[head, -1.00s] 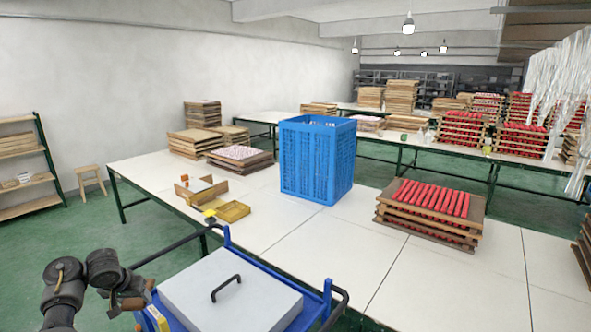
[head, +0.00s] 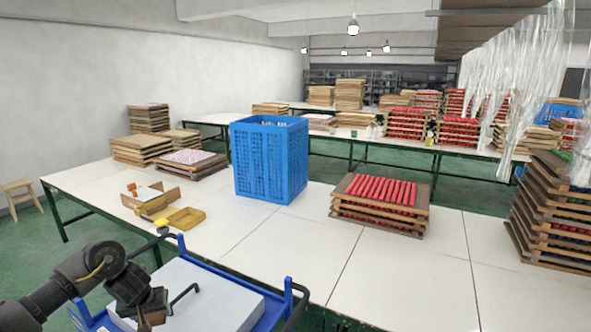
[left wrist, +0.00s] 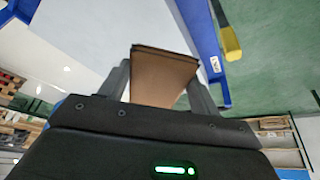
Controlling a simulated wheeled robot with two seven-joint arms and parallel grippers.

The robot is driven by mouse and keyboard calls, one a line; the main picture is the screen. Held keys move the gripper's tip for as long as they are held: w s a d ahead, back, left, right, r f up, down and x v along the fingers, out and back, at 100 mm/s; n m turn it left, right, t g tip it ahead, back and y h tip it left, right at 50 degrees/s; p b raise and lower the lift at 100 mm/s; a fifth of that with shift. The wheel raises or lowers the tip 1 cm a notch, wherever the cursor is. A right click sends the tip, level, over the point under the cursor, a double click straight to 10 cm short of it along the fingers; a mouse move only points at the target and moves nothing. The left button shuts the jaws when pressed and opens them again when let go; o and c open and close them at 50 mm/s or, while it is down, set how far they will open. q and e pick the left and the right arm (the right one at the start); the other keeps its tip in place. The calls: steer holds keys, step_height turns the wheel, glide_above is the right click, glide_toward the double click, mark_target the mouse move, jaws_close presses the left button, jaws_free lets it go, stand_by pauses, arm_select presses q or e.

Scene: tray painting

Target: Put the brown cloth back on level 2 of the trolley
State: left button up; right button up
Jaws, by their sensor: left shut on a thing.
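My left gripper (head: 146,312) is at the lower left of the head view, over the near left part of the trolley. It is shut on the brown cloth (left wrist: 163,78), which shows as a folded brown piece between the two fingers in the left wrist view. In the head view the cloth is mostly hidden by the gripper. The blue trolley (head: 218,266) stands at the near edge of the table, with a light grey lid (head: 225,297) with a dark handle on top. The trolley's lower levels are hidden in the head view. My right gripper is out of view.
A white table (head: 270,242) lies beyond the trolley. It carries a blue crate (head: 270,160), a stack of trays with red sticks (head: 380,205), small yellow trays (head: 186,217) and wooden stacks. A stool (head: 20,195) stands at the left. Green floor is clear at the left.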

mark_target(161, 315)
arm_select(q)
steer(key=d, duration=0.1)
steer(key=d+r, duration=0.1)
steer(key=d, duration=0.1)
steer(key=shift+s+r, duration=0.35)
steer(key=d+r+m+h, duration=0.2)
steer(key=d+r+m, duration=0.3)
steer(key=d+r, duration=0.35)
steer(key=s+d+r+m+h, duration=0.2)
steer(key=s+d+r+m, duration=0.1)
steer(key=s+d+m, duration=0.4)
steer(key=s+f+m+g+h, duration=0.1)
steer(key=s+f+m+g, duration=0.1)
steer(key=s, duration=0.7)
step_height(161, 315, down, 14)
steer(key=a+b, duration=0.1)
steer(key=b, duration=1.3)
steer(key=shift+s+f+m, duration=0.25)
steer(key=shift+s+m, duration=0.05)
steer(key=shift+a+t, duration=0.1)
steer(key=shift+t, duration=0.2)
